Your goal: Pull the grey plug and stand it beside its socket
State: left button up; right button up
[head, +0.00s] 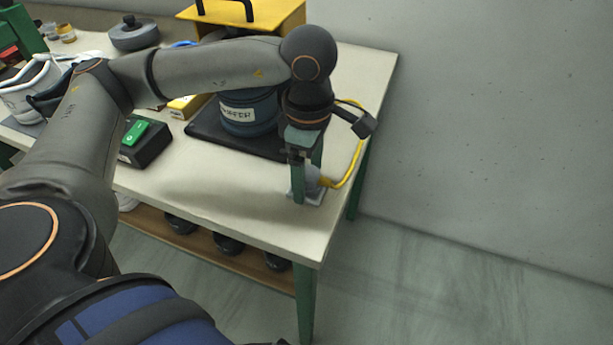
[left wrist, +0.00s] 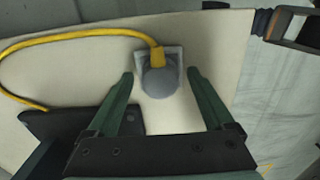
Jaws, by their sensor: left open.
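The grey plug (left wrist: 158,84) with a yellow cable shows between my green fingers in the left wrist view. It sits on a light grey square socket plate (left wrist: 174,60) on the table. In the head view the plug (head: 312,176) is partly hidden behind a finger, and the socket plate (head: 315,196) is near the table's right end. My left gripper (head: 308,190) is open and points down at the plug, one finger on either side; it also shows in the left wrist view (left wrist: 159,75). My right gripper is not in view.
The yellow cable (head: 353,168) curves right and back from the plug. A dark blue pot (head: 250,118) on a black base stands behind left. A black box with a green button (head: 146,143) is farther left. The table front (head: 220,195) is clear.

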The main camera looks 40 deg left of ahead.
aim_at(309, 170)
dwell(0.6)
pick_arm(q)
jog(key=shift+c, duration=0.2)
grip_shut()
dwell(0.5)
jog(key=shift+r, duration=0.15)
jog(key=shift+r+p, duration=1.55)
jog(key=shift+r, duration=1.35)
